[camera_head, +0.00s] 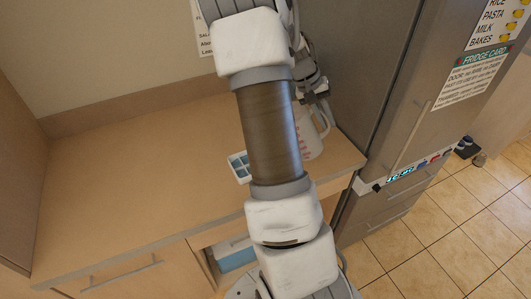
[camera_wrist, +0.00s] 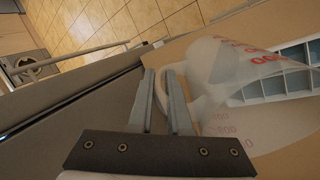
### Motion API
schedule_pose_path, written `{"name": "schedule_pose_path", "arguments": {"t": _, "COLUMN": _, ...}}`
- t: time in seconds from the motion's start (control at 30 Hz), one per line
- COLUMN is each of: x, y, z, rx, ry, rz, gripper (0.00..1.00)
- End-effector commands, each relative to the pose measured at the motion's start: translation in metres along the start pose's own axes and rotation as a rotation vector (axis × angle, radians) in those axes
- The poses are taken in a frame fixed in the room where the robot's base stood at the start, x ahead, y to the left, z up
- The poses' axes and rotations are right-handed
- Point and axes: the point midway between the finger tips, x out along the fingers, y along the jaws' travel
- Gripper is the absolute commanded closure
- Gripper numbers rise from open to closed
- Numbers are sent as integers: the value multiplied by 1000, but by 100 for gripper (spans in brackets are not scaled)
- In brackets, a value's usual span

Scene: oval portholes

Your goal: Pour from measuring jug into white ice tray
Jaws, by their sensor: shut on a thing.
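The measuring jug (camera_head: 309,140) is translucent white with red markings. In the head view it is partly hidden behind my arm, at the right end of the counter. In the wrist view the jug (camera_wrist: 222,66) fills the right side, and my gripper (camera_wrist: 168,78) is shut on its handle. The white ice tray (camera_head: 240,167) has blue-grey compartments and lies on the counter just left of my arm, partly covered by it. In the wrist view the tray (camera_wrist: 272,88) shows beside and behind the jug. I cannot tell the jug's exact tilt or its contents.
The wooden counter (camera_head: 130,180) is clear to the left. A grey fridge (camera_head: 405,90) stands close on the right, beside the counter's end. A drawer front (camera_head: 125,280) and an open shelf with a blue box (camera_head: 237,258) are below the counter. Tiled floor lies right.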

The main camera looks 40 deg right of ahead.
Motion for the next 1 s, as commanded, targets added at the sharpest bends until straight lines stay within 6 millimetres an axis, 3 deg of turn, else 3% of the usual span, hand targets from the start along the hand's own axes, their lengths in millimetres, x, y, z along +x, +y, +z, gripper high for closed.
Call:
{"name": "schedule_pose_path", "arguments": {"t": 0.6, "x": -36, "y": -35, "z": -1, "rx": -7, "ry": 4, "rz": 449, "gripper": 100}}
{"name": "schedule_pose_path", "arguments": {"t": 0.8, "x": -25, "y": -56, "z": -1, "rx": -8, "ry": 3, "rz": 577, "gripper": 100}}
{"name": "schedule_pose_path", "arguments": {"t": 1.0, "x": -35, "y": -64, "z": -1, "rx": -7, "ry": 3, "rz": 675, "gripper": 100}}
